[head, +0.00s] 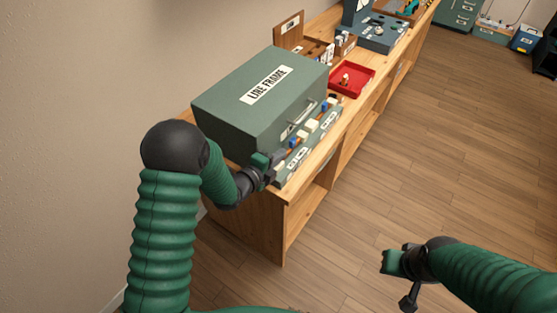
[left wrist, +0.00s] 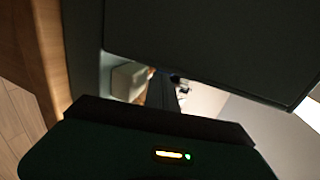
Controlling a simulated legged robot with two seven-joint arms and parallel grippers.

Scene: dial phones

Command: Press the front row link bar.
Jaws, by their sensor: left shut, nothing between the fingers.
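A grey-green box labelled LINE FRAME (head: 262,92) stands on the wooden bench. Along its front runs a low grey-green strip (head: 314,143) with white and blue keys (head: 311,125) and small white labels. I cannot tell which part is the front row link bar. My left gripper (head: 275,168) is shut and empty at the strip's near end, beside the box's near front corner; I cannot tell whether it touches anything. The left wrist view is dark and shows a pale block (left wrist: 128,80) ahead of the gripper. My right gripper (head: 390,262) hangs over the floor, away from the bench; its finger opening is unclear.
The wooden bench (head: 292,218) runs along the wall into the distance. Beyond the box are a red tray (head: 352,78), wooden holders and a blue-grey device (head: 382,35). The wooden floor (head: 450,140) right of the bench is clear.

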